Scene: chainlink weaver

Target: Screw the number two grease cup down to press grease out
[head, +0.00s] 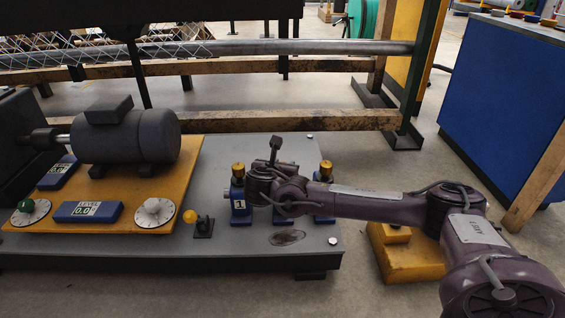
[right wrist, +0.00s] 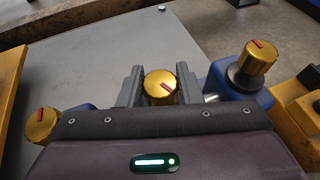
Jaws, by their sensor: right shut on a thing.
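Three brass grease cups stand in a row on blue blocks. The left cup (head: 238,171) has a block marked 1 (head: 239,206). The middle cup (right wrist: 160,86), by its place number two, has a red mark on its cap. My right wrist hides it in the head view. My right gripper (right wrist: 160,76) is shut on this middle cap, with a grey finger on each side. The right cup (head: 326,169) also shows in the right wrist view (right wrist: 259,62). The middle block's label is hidden. My left gripper is out of view.
A dark grease patch (head: 288,237) lies on the grey plate (head: 220,150) in front of the blocks. A motor (head: 125,135) sits on a yellow base (head: 185,175) at left, near a small yellow-topped switch (head: 190,217). A yellow block (head: 408,262) stands below my right arm.

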